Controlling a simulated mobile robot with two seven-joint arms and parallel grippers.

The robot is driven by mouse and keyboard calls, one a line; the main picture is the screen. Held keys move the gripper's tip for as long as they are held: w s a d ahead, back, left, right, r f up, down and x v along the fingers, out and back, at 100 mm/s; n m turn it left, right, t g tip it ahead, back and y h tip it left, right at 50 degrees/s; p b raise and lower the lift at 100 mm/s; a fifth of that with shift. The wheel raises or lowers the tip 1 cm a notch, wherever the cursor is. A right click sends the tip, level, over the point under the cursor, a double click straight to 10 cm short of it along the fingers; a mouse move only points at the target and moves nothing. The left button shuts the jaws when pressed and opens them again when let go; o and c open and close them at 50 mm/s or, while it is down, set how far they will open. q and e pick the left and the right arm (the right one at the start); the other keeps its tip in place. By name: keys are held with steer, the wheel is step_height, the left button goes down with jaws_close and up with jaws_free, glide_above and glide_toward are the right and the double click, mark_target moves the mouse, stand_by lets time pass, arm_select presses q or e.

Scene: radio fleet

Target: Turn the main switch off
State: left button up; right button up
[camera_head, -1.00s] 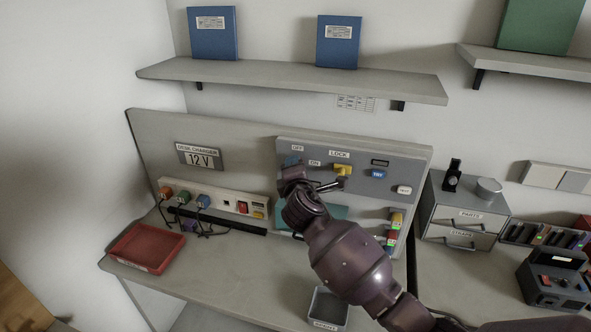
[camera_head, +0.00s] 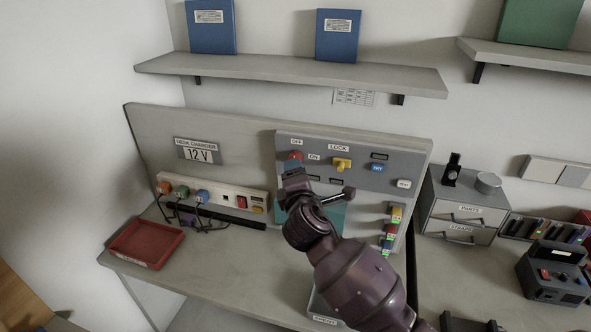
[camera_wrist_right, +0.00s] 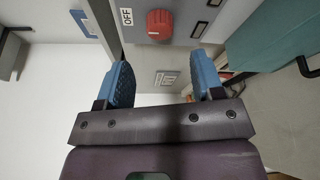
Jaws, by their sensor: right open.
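The main switch is a red knob (camera_head: 296,155) on the grey panel (camera_head: 390,164), with an OFF label above it and an ON label to its right. In the right wrist view the knob (camera_wrist_right: 160,24) is beyond my fingertips, next to the OFF label. I cannot clearly tell which label it points to. My right gripper (camera_head: 294,172) is just below the knob in the head view. In the wrist view the right gripper (camera_wrist_right: 161,62) is open, its blue fingers apart with nothing between them. My left gripper is not in view.
A yellow LOCK knob (camera_head: 342,164) and a blue button (camera_head: 377,168) are to the right on the panel. A white socket strip (camera_head: 222,194) with plugs is to the left. A red tray (camera_head: 147,244) lies on the bench. My arm partly hides a grey bin (camera_head: 316,307).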

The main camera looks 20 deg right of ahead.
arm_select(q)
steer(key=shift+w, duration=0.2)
arm_select(e)
steer(key=shift+v, duration=2.1)
steer(key=s+d+f+m+g+y, duration=0.1)
steer(key=s+d+f+m, duration=0.1)
steer(key=s+f+m, duration=0.3)
steer(key=s+d+f+m+g+y+b, duration=0.1)
steer(key=s+d+f+m+y, duration=0.1)
steer(key=s+f+m, duration=0.4)
steer(key=s+d+f+m+g+y+b, duration=0.1)
steer(key=s+d+f+m, duration=0.2)
steer(key=f, duration=1)
steer(key=shift+s+d+m+g, duration=0.15)
steer(key=shift+s+m, duration=0.65)
steer(key=shift+s, duration=0.4)
steer(key=shift+s+d+m+g, duration=0.2)
steer(key=shift+s+m, duration=0.6)
steer(key=shift+s, duration=0.45)
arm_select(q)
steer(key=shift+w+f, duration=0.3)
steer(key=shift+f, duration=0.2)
arm_select(e)
steer(key=s+d+f+g, duration=0.1)
steer(key=s+d+f, duration=0.1)
steer(key=s+f, duration=0.3)
steer(key=s, duration=0.2)
steer(key=shift+s+m+g+h, duration=0.3)
steer(key=shift+s+g, duration=0.05)
